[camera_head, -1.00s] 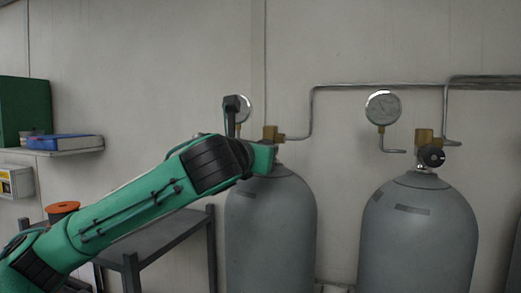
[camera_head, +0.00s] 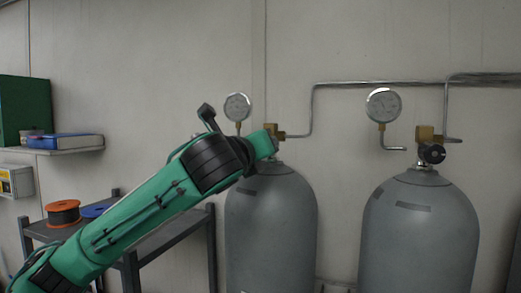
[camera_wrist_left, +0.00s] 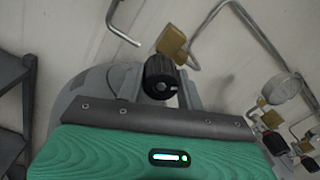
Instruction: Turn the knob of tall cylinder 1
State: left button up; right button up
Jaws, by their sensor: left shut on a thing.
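Two tall grey cylinders stand against the wall; the left one (camera_head: 272,225) has my left arm at its top. My left gripper (camera_head: 273,140) is at its brass valve (camera_head: 279,132). In the left wrist view the black ribbed knob (camera_wrist_left: 160,78) sits between the two fingers of my left gripper (camera_wrist_left: 160,88), which are shut on it. In the head view this knob is hidden by my gripper. The right cylinder (camera_head: 420,230) has its own black knob (camera_head: 432,153) on a brass valve. My right gripper is not in view.
Round gauges (camera_head: 237,107) and (camera_head: 383,105) hang on the wall above the cylinders, joined by thin metal pipes (camera_head: 350,84). A dark rack (camera_head: 185,233) with an orange-topped spool (camera_head: 63,213) stands on the left, below a shelf (camera_head: 60,151).

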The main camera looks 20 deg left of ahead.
pick_arm(q)
jog(key=n, duration=0.3)
jog(key=shift+f+b, duration=0.1)
jog(key=shift+b, duration=0.2)
jog(key=n+b, duration=0.1)
jog(key=n, duration=0.3)
jog(key=shift+n, duration=0.3)
jog(key=n+b, duration=0.1)
jog(key=n, duration=0.2)
jog(key=shift+n+y, duration=0.3)
jog(key=shift+n, duration=0.1)
jog(key=n+b, duration=0.1)
jog(key=n, duration=0.2)
jog(key=shift+n+b, duration=0.4)
jog(key=n+b, duration=0.2)
jog(key=n, duration=0.4)
jog(key=shift+d+y, duration=0.1)
jog(key=shift+y, duration=0.2)
jog(key=shift+n+b, duration=0.75)
jog(key=shift+n, duration=1.75)
jog(key=o, duration=1)
jog(key=shift+w, duration=0.1)
